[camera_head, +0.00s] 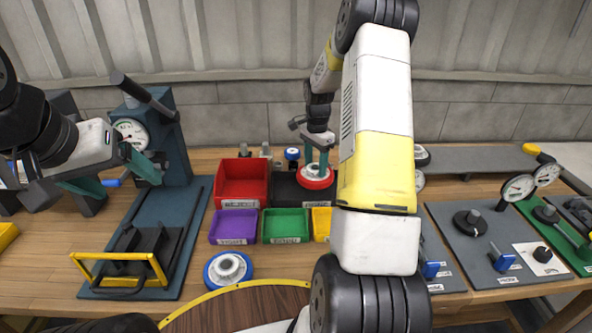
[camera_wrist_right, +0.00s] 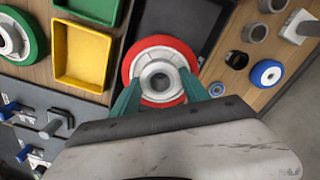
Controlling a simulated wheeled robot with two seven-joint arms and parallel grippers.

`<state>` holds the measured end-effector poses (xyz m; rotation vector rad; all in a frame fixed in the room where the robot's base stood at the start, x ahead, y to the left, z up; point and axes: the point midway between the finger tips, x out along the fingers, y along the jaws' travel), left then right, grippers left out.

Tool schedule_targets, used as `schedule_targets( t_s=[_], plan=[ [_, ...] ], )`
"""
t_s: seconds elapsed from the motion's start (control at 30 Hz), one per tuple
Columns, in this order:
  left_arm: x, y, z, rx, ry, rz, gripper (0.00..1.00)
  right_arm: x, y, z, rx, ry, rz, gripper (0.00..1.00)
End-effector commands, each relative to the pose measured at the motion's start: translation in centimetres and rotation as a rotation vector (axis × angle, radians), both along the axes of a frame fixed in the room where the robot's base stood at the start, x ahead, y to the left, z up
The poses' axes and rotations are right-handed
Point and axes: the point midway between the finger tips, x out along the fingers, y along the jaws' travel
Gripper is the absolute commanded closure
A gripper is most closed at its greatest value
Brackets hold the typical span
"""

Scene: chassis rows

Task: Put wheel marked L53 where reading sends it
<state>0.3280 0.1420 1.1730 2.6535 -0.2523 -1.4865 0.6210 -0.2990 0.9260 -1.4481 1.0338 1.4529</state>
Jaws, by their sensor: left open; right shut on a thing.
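A red-rimmed wheel with a pale hub (camera_head: 315,183) is at the back middle, over the black plate (camera_head: 287,192). My right gripper (camera_wrist_right: 165,93) is shut on this wheel, with its teal fingers at the wheel's near side in the right wrist view. I cannot tell whether the wheel touches the plate. A blue-rimmed wheel (camera_head: 228,270) lies flat on the table at the front. A green-rimmed wheel (camera_wrist_right: 14,36) shows in the right wrist view. I cannot read L53 on any wheel.
A red bin (camera_head: 241,172) stands behind the purple tray (camera_head: 233,228), green tray (camera_head: 286,226) and yellow tray (camera_head: 320,224). A small blue wheel (camera_head: 292,154) is at the back. A blue-grey press (camera_head: 165,150) stands left. Panels with knobs (camera_head: 470,222) fill the right side.

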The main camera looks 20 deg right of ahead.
Motion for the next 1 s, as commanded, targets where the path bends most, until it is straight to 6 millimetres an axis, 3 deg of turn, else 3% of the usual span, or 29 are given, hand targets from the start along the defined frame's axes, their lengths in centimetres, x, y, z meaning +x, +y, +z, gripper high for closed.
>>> schedule_targets(
  t_s=[0.5,0.87,0.9,1.0],
  plan=[
    [0.0,0.0,0.0,0.0,0.0,0.0,0.21,0.1,0.1,-5.7,0.001,-0.002,0.002,1.0],
    [0.0,0.0,0.0,0.0,0.0,0.0,0.21,0.1,0.1,-6.0,0.0,-0.003,0.002,1.0],
    [0.0,0.0,0.0,0.0,0.0,0.0,0.21,0.0,0.1,-6.1,0.0,-0.002,0.002,0.41],
    [0.0,0.0,0.0,0.0,0.0,0.0,0.21,0.1,0.0,-6.1,0.0,-0.002,0.002,0.25]
  ],
)
